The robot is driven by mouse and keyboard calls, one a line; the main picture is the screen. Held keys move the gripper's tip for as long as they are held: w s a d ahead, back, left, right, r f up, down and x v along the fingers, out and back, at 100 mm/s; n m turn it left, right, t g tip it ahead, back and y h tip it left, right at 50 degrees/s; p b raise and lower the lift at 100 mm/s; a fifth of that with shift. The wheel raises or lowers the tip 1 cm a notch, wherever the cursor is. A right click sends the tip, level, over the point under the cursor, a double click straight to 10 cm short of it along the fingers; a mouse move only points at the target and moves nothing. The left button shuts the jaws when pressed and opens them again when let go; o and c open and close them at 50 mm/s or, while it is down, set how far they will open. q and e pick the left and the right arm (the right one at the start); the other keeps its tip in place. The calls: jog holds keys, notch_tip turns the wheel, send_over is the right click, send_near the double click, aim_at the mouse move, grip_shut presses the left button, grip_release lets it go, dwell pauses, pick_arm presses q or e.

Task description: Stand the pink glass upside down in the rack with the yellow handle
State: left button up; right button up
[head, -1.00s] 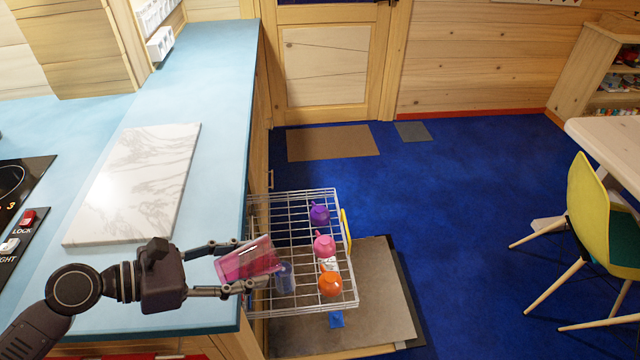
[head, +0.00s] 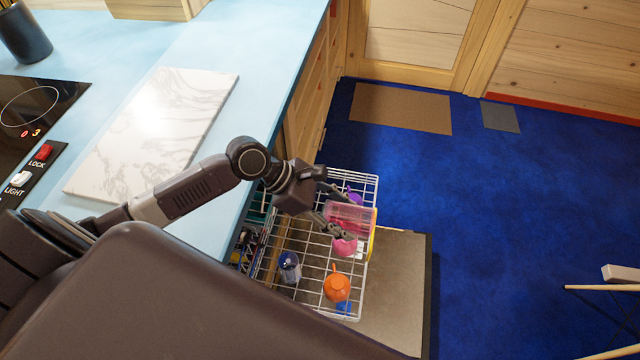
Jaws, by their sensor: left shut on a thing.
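The pink glass (head: 352,216) is see-through and held in my left gripper (head: 346,211), which is shut on it with one finger on each side. It is over the far part of the white wire rack (head: 364,290). I cannot tell which way its mouth faces or whether it touches the wires. The rack's yellow handle (head: 374,238) shows at its right side, partly hidden by the glass. My right gripper is not in view.
In the rack are a purple cup (head: 355,198), a pink cup (head: 344,246), an orange cup (head: 337,288) and a blue glass (head: 289,267). The counter (head: 270,50) with a marble board (head: 150,130) is at left.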

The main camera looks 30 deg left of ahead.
aim_at(353, 226)
pick_arm(q)
jog(key=shift+m+g+y, duration=0.6)
jog(key=shift+m+g, duration=0.1)
jog(key=x, duration=0.4)
jog(key=shift+w+a+f, duration=0.1)
jog(key=shift+w+f, duration=0.05)
jog(key=shift+f, duration=0.05)
notch_tip(353, 226, down, 13)
jog(key=w+m+g+y, duration=0.2)
jog(key=w+m+y, duration=0.1)
jog(key=m+y, duration=0.5)
jog(key=w+a+m+t+y, duration=0.2)
jog(key=w+a+m+t, duration=0.4)
jog(key=w+a, duration=0.8)
jog(key=shift+m+g, duration=0.5)
jog(key=shift+g, duration=0.1)
jog(key=shift+s+a+f+b, duration=0.25)
jog(key=shift+a+f+b, duration=0.1)
jog(key=shift+f+b, duration=1.6)
jog(key=shift+s+a+f+b, duration=0.25)
jog(key=shift+a+f+b, duration=0.1)
jog(key=shift+f+b, duration=1.55)
jog(key=shift+s+a+f+b, duration=0.3)
jog(key=shift+f+b, duration=1.3)
jog(key=shift+f, duration=0.65)
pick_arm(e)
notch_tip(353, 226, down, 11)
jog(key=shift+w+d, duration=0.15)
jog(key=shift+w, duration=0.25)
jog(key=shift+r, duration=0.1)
